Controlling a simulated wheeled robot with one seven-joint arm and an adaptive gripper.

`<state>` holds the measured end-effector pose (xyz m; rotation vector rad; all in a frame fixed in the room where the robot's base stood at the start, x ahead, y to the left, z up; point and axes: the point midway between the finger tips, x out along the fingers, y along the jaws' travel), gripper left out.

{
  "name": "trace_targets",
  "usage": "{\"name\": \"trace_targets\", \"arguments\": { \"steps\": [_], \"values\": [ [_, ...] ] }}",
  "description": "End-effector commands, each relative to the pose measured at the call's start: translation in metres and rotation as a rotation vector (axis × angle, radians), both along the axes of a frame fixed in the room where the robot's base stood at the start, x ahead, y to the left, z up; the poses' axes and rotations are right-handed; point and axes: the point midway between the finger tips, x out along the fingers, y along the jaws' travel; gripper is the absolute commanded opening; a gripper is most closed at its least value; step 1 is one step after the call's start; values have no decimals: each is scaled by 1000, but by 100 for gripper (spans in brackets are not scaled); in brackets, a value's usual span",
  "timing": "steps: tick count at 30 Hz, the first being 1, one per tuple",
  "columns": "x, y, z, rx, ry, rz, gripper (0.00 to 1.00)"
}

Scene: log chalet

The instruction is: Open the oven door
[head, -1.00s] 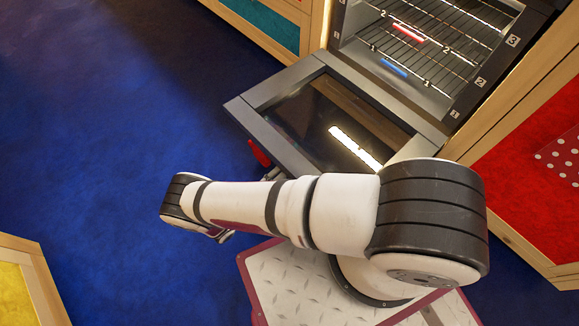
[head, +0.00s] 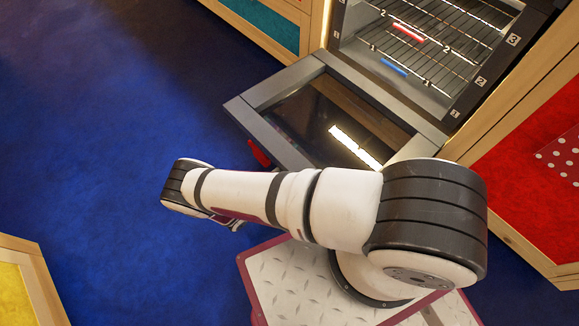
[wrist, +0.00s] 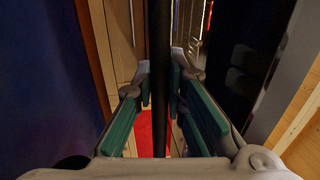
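The oven door (head: 240,112) is folded down, hinged low on the oven (head: 455,105), and its dark glass faces up. A red piece (head: 259,153) shows at the door's outer edge. My arm covers the near part of that edge and hides my gripper in the head view. In the wrist view my gripper (wrist: 160,78) has its two teal-padded fingers on either side of a narrow dark upright bar (wrist: 161,40). Little gap shows between bar and fingertips. I cannot tell whether the pads press on it, nor surely whether it is the door's handle.
Wire racks with a red and a blue mark show inside the oven. Wooden cabinets with a teal front (head: 265,22) and a red front (head: 535,160) flank it. A yellow-fronted cabinet (head: 25,285) stands at lower left. Open blue floor (head: 110,130) lies left of the door.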

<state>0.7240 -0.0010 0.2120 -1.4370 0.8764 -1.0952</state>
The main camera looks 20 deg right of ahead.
Motion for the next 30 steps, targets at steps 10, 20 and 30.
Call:
{"name": "trace_targets", "arguments": {
  "steps": [10, 20, 30],
  "values": [
    [1, 1, 19, 29, 9, 0, 0],
    [1, 1, 60, 109, 36, 0, 0],
    [1, -1, 85, 170, 54, 0, 0]
  ]
}}
